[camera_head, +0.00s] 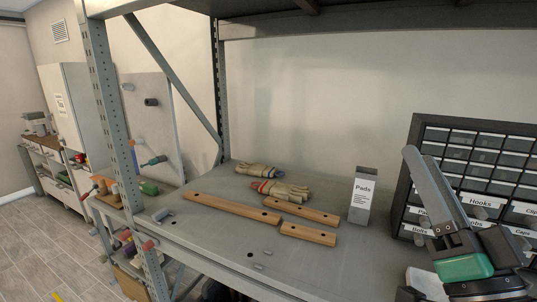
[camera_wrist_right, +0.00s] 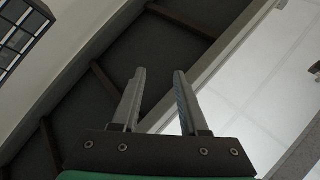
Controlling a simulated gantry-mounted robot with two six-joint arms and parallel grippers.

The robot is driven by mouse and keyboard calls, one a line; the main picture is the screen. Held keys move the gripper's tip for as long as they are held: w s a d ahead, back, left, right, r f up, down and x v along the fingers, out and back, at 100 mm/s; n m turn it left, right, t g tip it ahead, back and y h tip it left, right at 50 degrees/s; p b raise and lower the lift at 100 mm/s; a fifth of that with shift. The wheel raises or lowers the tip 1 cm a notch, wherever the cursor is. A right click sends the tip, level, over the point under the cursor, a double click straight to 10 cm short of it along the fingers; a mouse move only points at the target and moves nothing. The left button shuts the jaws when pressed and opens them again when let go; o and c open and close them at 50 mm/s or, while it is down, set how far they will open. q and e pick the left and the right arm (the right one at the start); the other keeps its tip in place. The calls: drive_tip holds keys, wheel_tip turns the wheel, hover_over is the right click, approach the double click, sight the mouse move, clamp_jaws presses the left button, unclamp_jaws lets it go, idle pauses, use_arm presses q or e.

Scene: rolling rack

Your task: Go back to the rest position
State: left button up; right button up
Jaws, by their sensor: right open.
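My right gripper (camera_head: 421,160) is raised in front of the drawer cabinet at the right of the head view, with its fingers pointing up and a green band at its base. In the right wrist view the same gripper (camera_wrist_right: 160,74) shows two fingers apart with nothing between them. It points up at the dark underside of an upper shelf (camera_wrist_right: 188,55). My left gripper is not in the head view.
The grey rack shelf (camera_head: 215,205) holds wooden bars (camera_head: 232,207), work gloves (camera_head: 280,190), a Pads box (camera_head: 363,195) and a labelled drawer cabinet (camera_head: 470,165), partly hidden by my right arm. A rack post (camera_head: 113,110) stands left. The shelf's front middle is mostly clear.

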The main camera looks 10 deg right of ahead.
drive_tip(key=s+a+r+n+t+y, duration=0.3)
drive_tip(key=s+a+r+n+y, duration=0.3)
drive_tip(key=s+a+n, duration=0.25)
wheel_tip(320, 180, up, 22)
drive_tip(key=w+p, duration=0.1)
drive_tip(key=p, duration=2.1)
drive_tip(key=shift+w+f, duration=0.15)
drive_tip(key=shift+f, duration=0.05)
